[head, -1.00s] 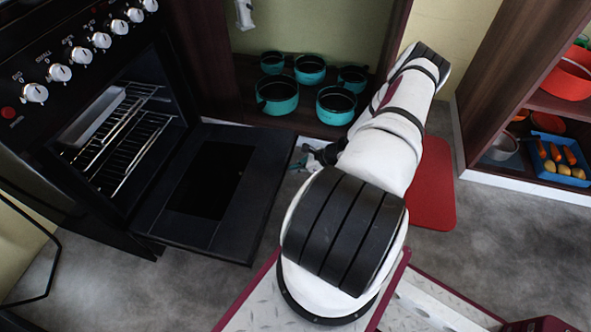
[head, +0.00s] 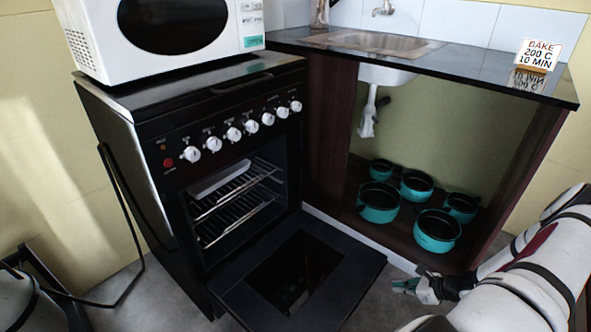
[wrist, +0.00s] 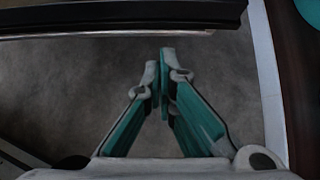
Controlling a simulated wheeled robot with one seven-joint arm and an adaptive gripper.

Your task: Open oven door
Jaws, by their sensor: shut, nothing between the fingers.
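The black oven (head: 215,160) stands at the left centre of the head view. Its door (head: 345,297) is folded down, roughly level, and the cavity with its wire racks (head: 232,205) is exposed. My gripper (head: 402,286) is just to the right of the door's outer edge, apart from it. In the wrist view the teal fingers (wrist: 163,62) are shut together with nothing between them. A dark edge, likely the door's (wrist: 115,20), crosses the top of that view, beyond the fingertips.
A white microwave (head: 165,35) sits on the oven top. To the right is a counter (head: 460,65) with a sink and a sign reading "BAKE 200 C 10 MIN" (head: 538,54). Several teal pots (head: 436,230) stand on the shelf below. Grey floor lies around the gripper.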

